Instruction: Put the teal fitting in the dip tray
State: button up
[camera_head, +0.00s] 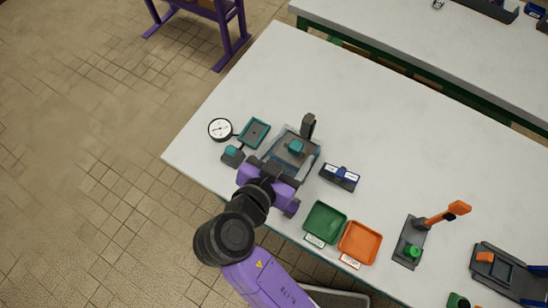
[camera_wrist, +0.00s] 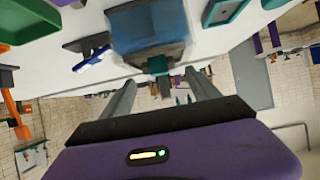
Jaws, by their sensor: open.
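The teal fitting (camera_head: 297,146) is a small block within the outline of a see-through bluish tray (camera_head: 272,150), which looks like the dip tray. My gripper (camera_head: 286,163) is open at the near side of this tray, its grey fingers apart and pointing toward the fitting. In the wrist view my gripper (camera_wrist: 160,88) has the fitting (camera_wrist: 158,66) in the gap ahead of the fingertips, with no clear contact. The blurred blue tray (camera_wrist: 150,30) shows just beyond it. How the fitting rests there is hard to tell.
A teal tray (camera_head: 254,133), a round gauge (camera_head: 220,129) and a small teal-topped block (camera_head: 232,155) stand to the left. A dark post (camera_head: 308,125) rises behind. The table's far area is clear.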

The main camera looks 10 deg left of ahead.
jog(key=v, duration=0.9)
jog(key=shift+b, duration=0.35)
